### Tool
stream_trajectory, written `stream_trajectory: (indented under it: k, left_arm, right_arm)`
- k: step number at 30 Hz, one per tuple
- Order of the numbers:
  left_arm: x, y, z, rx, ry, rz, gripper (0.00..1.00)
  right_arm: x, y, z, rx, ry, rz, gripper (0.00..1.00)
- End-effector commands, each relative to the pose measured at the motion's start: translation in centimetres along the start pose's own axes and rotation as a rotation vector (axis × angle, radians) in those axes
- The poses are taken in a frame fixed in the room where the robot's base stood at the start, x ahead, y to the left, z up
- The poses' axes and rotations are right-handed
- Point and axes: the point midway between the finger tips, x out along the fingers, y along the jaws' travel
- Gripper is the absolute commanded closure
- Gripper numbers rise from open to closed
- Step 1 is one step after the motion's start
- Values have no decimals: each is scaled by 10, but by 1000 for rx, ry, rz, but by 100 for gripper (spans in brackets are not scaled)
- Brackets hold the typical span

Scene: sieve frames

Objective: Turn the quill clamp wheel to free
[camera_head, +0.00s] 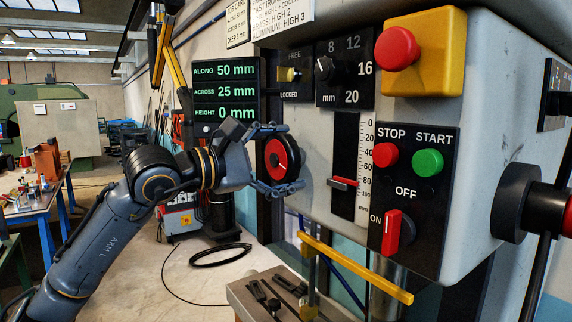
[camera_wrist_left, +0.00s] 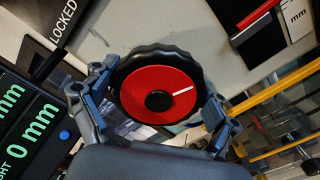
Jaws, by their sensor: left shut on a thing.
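A black scalloped wheel with a red face (camera_head: 277,160) sits on the grey machine head, below the FREE/LOCKED plate (camera_head: 291,77). My left gripper (camera_head: 285,158) is shut on its rim, one finger above and one below. In the wrist view the wheel (camera_wrist_left: 140,96) lies between the two fingers (camera_wrist_left: 160,90), and its white line runs from the black hub toward the upper right. The plate carries a small brass-coloured knob (camera_head: 288,74); its exact setting is hard to tell. My right gripper is not in view.
A green readout (camera_head: 224,95) shows 50, 25 and 0 mm left of the wheel. A depth scale with a red pointer (camera_head: 343,182) and a STOP/START panel (camera_head: 413,220) lie right. A yellow bar (camera_head: 357,267) juts below. A red mushroom button (camera_head: 397,48) is higher up.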

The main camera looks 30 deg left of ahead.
Motion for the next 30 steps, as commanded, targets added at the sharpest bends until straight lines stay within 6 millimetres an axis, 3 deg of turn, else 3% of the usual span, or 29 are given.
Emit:
stream_trajectory:
  k: [30]
  left_arm:
    - [0, 2, -3, -965, 0, -2, 45]
  right_arm:
    - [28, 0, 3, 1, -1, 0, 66]
